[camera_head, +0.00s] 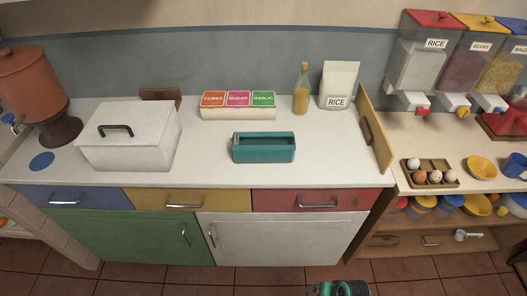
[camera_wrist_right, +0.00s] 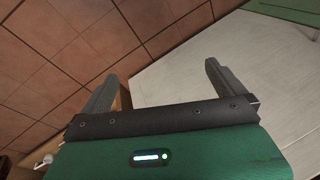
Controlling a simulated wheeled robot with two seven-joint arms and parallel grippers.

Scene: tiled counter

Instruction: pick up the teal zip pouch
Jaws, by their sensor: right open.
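A teal, box-shaped item (camera_head: 263,154), which I take for the zip pouch, lies on the white counter in the head view, right of the middle of the counter and near its front. Its top looks recessed, and a zip cannot be made out. My right gripper (camera_wrist_right: 159,72) is open and empty in the right wrist view, with the tiled floor and a white cabinet door beyond it. The pouch is not in that view. A green part of my own arm shows at the bottom edge of the head view, low in front of the cabinets and well away from the pouch. My left gripper is not in view.
Behind the pouch stand spice boxes (camera_head: 238,106), a bottle (camera_head: 300,95) and a rice bag (camera_head: 337,86). A white lidded box (camera_head: 128,140) is to the left. A yellow board (camera_head: 375,130) stands at the counter's right end. The counter around the pouch is clear.

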